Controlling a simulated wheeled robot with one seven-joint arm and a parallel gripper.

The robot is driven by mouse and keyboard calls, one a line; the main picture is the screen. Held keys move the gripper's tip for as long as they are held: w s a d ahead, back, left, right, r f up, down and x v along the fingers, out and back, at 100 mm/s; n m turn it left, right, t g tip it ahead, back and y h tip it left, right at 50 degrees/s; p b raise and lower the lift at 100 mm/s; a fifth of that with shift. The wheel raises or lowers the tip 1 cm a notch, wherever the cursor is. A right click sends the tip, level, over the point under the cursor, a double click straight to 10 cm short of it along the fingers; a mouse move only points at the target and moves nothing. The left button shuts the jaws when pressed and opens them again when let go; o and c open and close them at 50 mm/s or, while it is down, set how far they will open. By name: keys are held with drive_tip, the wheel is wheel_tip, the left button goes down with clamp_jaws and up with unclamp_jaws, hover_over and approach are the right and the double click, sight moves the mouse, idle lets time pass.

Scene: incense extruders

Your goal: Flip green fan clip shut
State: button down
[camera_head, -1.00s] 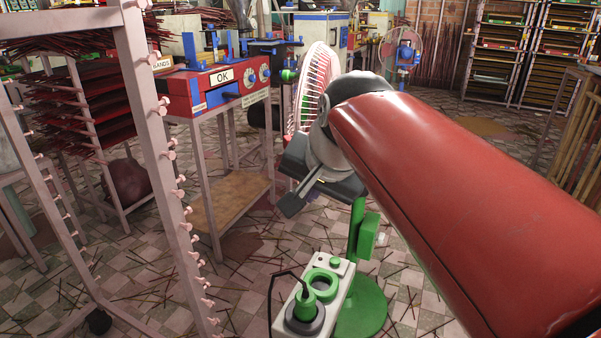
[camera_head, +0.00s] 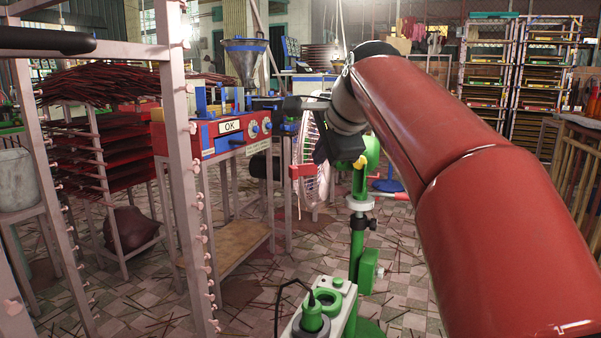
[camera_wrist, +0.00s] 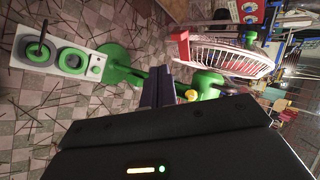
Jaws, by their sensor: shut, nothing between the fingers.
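The green fan has a green motor housing (camera_head: 370,150) on a green pole (camera_head: 357,250); its caged head (camera_head: 312,170) is seen edge-on. A red clip-like piece (camera_head: 302,171) sits at the cage rim and shows in the wrist view (camera_wrist: 180,46). Whether it is open or shut I cannot tell. A small yellow knob (camera_wrist: 191,95) is by the housing. My gripper (camera_wrist: 157,86) is shut and empty, its fingertips close to the housing and pole in the wrist view, apart from the red piece. In the head view its dark body overlaps the cage and housing; contact is unclear.
A pale rack post with pegs (camera_head: 185,150) and a red machine marked OK (camera_head: 225,135) are left. Shelving (camera_head: 540,80) stands behind. Incense sticks litter the tiled floor.

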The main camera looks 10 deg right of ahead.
sight(294, 178)
drive_tip(key=shift+w+r+b+x, duration=0.25)
drive_tip(key=shift+w+r+x, duration=0.1)
drive_tip(key=shift+x, duration=1.8)
drive_tip(key=shift+w+r+b+x, duration=0.2)
drive_tip(key=shift+w+r+x, duration=0.15)
drive_tip(key=shift+x, duration=1.85)
drive_tip(key=shift+w+r+b+x, duration=0.25)
drive_tip(key=shift+r+x, duration=0.05)
drive_tip(key=shift+x, duration=1.85)
drive_tip(key=shift+a, duration=0.2)
